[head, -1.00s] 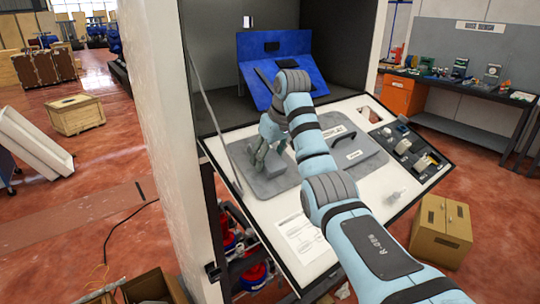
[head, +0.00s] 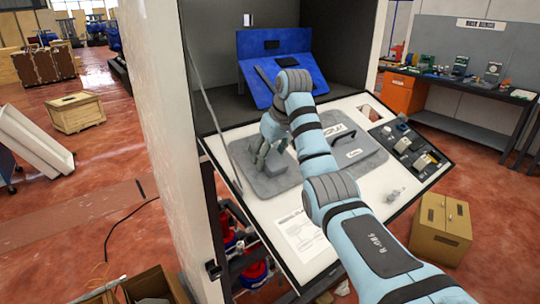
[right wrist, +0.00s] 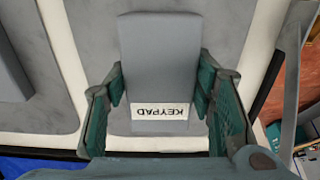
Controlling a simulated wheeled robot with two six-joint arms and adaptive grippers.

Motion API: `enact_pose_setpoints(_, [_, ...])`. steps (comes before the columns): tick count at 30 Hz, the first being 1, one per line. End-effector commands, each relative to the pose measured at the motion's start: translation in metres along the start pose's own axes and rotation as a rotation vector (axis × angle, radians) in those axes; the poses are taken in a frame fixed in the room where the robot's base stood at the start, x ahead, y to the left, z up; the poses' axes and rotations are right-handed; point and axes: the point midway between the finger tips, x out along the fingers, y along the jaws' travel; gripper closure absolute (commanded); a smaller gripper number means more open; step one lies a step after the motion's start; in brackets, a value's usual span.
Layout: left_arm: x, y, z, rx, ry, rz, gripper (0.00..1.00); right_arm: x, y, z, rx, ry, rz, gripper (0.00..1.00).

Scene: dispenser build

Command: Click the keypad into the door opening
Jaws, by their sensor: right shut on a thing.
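My right gripper (head: 262,168) is low over the grey mat (head: 262,188) on the sloped white worktop. In the right wrist view, its two green fingers (right wrist: 160,88) press on both sides of a plain grey block, which I take for the keypad (right wrist: 157,55). A white label reading KEYPAD (right wrist: 160,115) shows upside down at the block's near end. No keys show on the face towards the camera. A blue panel (head: 310,62) with dark patches stands tilted behind the worktop; I cannot tell which patch is the door opening. My left gripper is out of view.
A grey panel with a black handle (head: 341,138) lies right of my arm. A dark tray of small parts (head: 412,147) is at the worktop's right end. A paper sheet (head: 300,233) lies near the front. A white wall (head: 160,120) closes the left side.

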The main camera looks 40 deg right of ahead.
Motion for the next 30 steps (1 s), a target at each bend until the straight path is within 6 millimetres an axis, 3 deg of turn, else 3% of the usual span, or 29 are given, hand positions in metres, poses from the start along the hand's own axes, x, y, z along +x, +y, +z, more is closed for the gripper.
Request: enact_pose_setpoints(30, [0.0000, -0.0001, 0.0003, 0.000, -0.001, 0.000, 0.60, 0.0064, -0.0002, -0.0004, -0.001, 0.001, 0.000, 0.84])
